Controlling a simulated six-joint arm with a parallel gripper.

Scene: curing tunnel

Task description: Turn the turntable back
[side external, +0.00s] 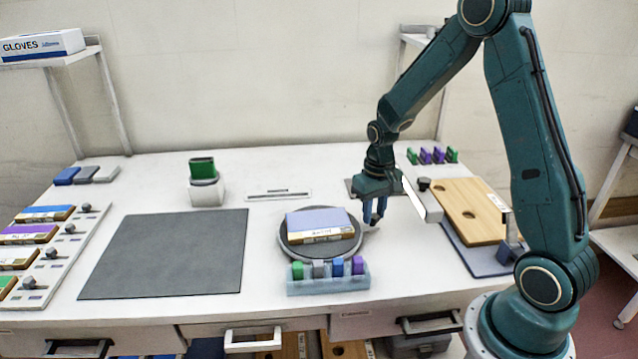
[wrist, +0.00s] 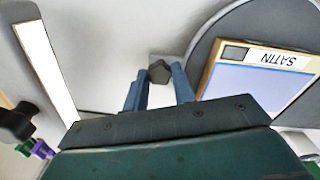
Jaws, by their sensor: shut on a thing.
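The round grey turntable (side external: 325,254) sits near the middle of the table and carries a lavender panel (side external: 318,220) with a label. In the wrist view the turntable (wrist: 212,38) is at the right, and the label on the panel (wrist: 255,90) reads SATIN, upside down. My gripper (side external: 373,220) is low at the turntable's right edge, pointing down. In the wrist view its blue fingers are shut on a small dark knob (wrist: 159,70) beside the rim. How the knob joins the turntable is hard to see.
A blue tray (side external: 328,284) with several coloured blocks stands close in front of the turntable. A dark mat (side external: 165,255) lies to the left. A wooden board (side external: 462,212) and a white bar (side external: 422,198) are at the right. A white holder (side external: 206,192) stands behind.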

